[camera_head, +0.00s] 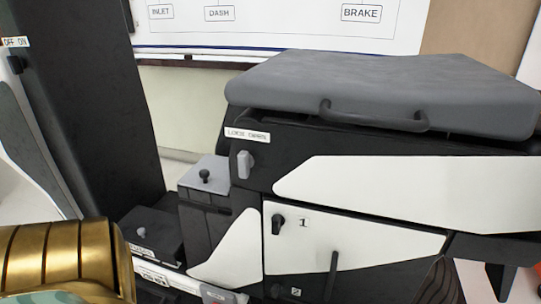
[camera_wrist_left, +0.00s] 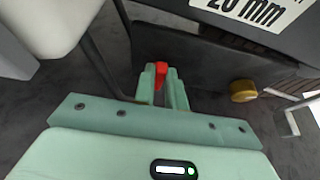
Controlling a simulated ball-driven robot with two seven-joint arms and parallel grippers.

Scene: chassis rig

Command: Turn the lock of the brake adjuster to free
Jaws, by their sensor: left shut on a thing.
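My left gripper (camera_wrist_left: 164,86) shows in the left wrist view, its two pale green fingers shut on a small red part (camera_wrist_left: 161,74). The red part sits between the fingertips, in front of a dark panel. I cannot tell for sure whether it is the lock of the brake adjuster, and the fingers hide much of it. I cannot read its turned position. In the head view my gold left arm is at the lower left, and its gripper is out of that picture. My right gripper is not in view.
A panel labelled 20 mm (camera_wrist_left: 250,12) and a brass knob (camera_wrist_left: 243,91) lie near the gripper. The head view shows a grey padded seat (camera_head: 385,85), a grey latch (camera_head: 245,164) under a lock/open label, a black knob (camera_head: 279,222), and a board (camera_head: 270,25) labelled BRAKE.

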